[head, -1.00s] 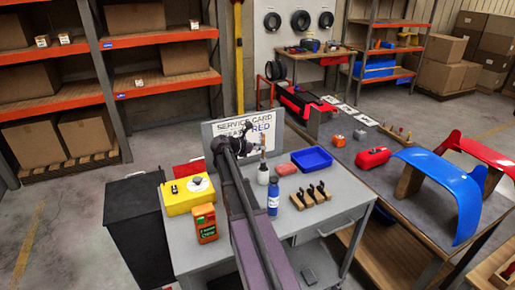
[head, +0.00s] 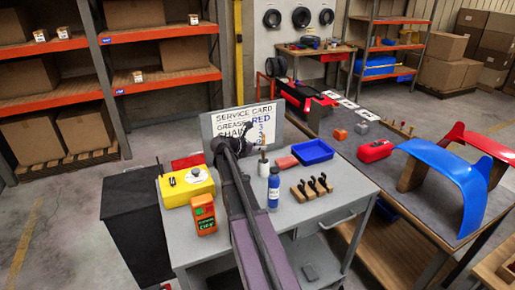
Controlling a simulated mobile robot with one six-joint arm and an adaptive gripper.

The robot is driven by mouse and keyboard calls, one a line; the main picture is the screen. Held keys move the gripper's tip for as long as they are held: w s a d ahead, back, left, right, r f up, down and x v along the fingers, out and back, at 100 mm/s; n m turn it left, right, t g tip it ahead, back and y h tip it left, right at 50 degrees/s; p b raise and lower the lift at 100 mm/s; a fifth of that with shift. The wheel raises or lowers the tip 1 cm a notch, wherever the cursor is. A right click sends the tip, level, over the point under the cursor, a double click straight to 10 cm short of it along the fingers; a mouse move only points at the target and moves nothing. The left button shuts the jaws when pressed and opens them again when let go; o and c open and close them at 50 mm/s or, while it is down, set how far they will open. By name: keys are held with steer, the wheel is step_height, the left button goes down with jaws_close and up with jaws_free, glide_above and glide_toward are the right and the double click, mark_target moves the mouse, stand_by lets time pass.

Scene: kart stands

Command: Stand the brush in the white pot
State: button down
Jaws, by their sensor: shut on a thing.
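The brush (head: 264,142) is thin, pale and upright, directly above the white pot (head: 263,168) in the head view. My gripper (head: 259,140) is dark and small here, shut on the brush. The pot stands on the grey cart top, behind the blue bottle. The brush's lower end meets the pot's mouth in the picture; I cannot tell how deep it sits inside or whether it touches the bottom. My arm hides part of the cart top to the left of the pot.
Near the pot stand a blue bottle (head: 274,188), a red block (head: 287,162), a blue tray (head: 312,149) and a wooden rack (head: 312,190). A yellow case (head: 188,188) and orange meter (head: 203,214) lie left. A sign board (head: 244,121) rises behind.

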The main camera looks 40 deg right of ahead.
steer(key=c, duration=0.5)
jaws_free()
steer(key=shift+s+r, duration=0.1)
steer(key=shift+s, duration=0.05)
stand_by(0.9)
